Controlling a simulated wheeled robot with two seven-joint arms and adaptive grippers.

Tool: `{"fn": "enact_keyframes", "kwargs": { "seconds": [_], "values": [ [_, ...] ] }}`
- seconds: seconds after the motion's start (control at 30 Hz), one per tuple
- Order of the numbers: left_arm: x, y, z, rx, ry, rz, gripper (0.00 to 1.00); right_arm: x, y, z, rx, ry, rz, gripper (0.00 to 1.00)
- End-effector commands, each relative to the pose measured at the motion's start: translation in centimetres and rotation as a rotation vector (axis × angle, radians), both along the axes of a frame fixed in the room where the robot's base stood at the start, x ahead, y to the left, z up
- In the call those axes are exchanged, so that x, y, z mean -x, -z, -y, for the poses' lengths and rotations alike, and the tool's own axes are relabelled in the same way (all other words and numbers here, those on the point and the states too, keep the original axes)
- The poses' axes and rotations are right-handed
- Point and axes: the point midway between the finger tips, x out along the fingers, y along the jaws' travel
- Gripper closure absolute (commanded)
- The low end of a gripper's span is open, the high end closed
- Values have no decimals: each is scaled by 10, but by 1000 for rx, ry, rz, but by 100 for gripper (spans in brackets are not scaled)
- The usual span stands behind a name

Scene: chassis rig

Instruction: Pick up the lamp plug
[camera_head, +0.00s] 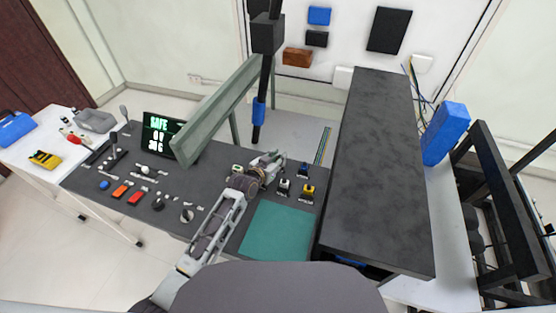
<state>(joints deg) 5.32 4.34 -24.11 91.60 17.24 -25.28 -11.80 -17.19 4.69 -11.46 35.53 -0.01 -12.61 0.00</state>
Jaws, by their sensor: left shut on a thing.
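My left gripper (270,160) is over the back right part of the dark control panel (170,213). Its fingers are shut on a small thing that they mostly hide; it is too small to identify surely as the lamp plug. A small pale piece (237,169) sits left of the gripper. My right gripper is not in view.
A green mat (275,231) lies clear in front of the gripper. A tall dark box (378,170) stands close on the right. A grey-green beam (215,112) and a lit display (160,134) are behind left. Knobs and switches cover the panel's left.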

Motion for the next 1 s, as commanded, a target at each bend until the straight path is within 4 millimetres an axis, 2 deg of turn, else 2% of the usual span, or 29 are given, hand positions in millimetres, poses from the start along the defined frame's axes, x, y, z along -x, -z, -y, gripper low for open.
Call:
{"fn": "enact_keyframes", "kwargs": {
  "seconds": [0.23,0.5,0.7,1.0],
  "values": [
    [-1,-24,0,1,-1,4,99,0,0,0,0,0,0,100],
    [-1,-64,0,1,-1,5,99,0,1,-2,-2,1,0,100],
    [-1,-87,0,2,0,3,99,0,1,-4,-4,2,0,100],
    [0,-97,0,1,-1,1,99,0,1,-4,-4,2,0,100]
  ]
}}
